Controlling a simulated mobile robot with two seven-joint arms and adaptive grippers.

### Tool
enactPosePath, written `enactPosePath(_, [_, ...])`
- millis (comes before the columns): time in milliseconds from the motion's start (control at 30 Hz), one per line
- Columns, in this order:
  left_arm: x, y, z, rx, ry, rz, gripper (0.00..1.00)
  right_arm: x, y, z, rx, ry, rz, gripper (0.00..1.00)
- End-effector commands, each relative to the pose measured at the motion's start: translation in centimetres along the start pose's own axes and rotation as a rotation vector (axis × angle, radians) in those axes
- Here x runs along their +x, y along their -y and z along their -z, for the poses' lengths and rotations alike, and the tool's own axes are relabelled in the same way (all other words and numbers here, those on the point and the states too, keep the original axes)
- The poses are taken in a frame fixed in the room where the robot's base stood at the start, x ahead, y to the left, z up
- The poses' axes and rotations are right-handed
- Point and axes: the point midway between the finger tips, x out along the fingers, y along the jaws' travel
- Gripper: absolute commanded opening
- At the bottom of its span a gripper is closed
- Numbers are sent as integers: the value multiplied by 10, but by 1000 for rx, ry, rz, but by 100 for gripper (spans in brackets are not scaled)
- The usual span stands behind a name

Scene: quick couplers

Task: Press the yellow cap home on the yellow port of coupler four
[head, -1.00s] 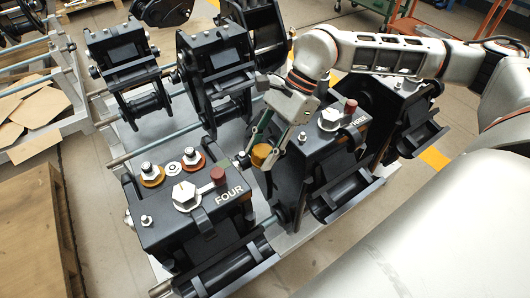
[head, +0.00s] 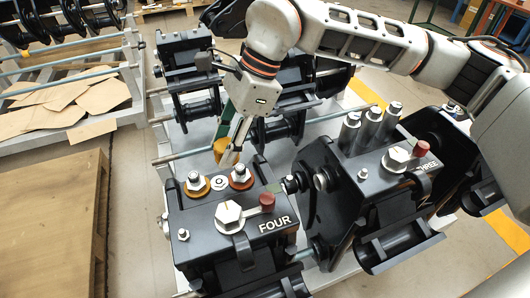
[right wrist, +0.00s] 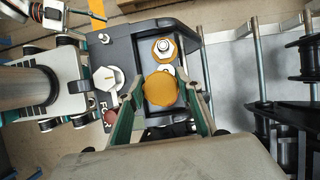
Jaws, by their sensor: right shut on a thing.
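Coupler four (head: 235,228) is a dark block marked FOUR, with a white hex knob and a red-tipped handle on top. Its yellow port (head: 196,183) has a metal nut on a yellow-orange ring; it also shows in the right wrist view (right wrist: 164,47). An orange-red port (head: 241,177) stands to its right. My right gripper (head: 231,153) is shut on the yellow cap (head: 222,150), above and behind the ports, apart from the block in the head view. In the right wrist view the cap (right wrist: 160,89) sits between the fingers and hides the second port. My left gripper is not seen.
Coupler three (head: 400,165), with grey upright cylinders (head: 371,122), stands close on the right. More black couplers (head: 195,95) and metal rails lie behind. A wooden pallet (head: 50,220) is on the floor at left. The space above coupler four's front is open.

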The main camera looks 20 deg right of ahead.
Motion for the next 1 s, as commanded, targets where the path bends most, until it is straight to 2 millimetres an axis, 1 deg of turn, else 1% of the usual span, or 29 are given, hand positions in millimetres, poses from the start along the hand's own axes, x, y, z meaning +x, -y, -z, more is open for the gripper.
enactPosePath(33, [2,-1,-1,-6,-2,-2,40,5,3,-18,-12,-9,-8,19])
enactPosePath(100, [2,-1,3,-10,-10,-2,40,6,5,-38,-22,-22,-13,19])
enactPosePath(200, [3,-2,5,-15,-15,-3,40,6,6,-60,-29,-36,-16,19])
enactPosePath(333, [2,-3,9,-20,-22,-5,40,6,6,-78,-35,-47,-17,19])
enactPosePath(500, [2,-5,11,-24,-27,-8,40,5,6,-86,-36,-53,-17,19])
enactPosePath(800, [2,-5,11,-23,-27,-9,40,4,6,-87,-36,-52,-16,19])
enactPosePath(1000, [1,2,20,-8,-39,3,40,-1,6,-89,-37,-51,-9,19])
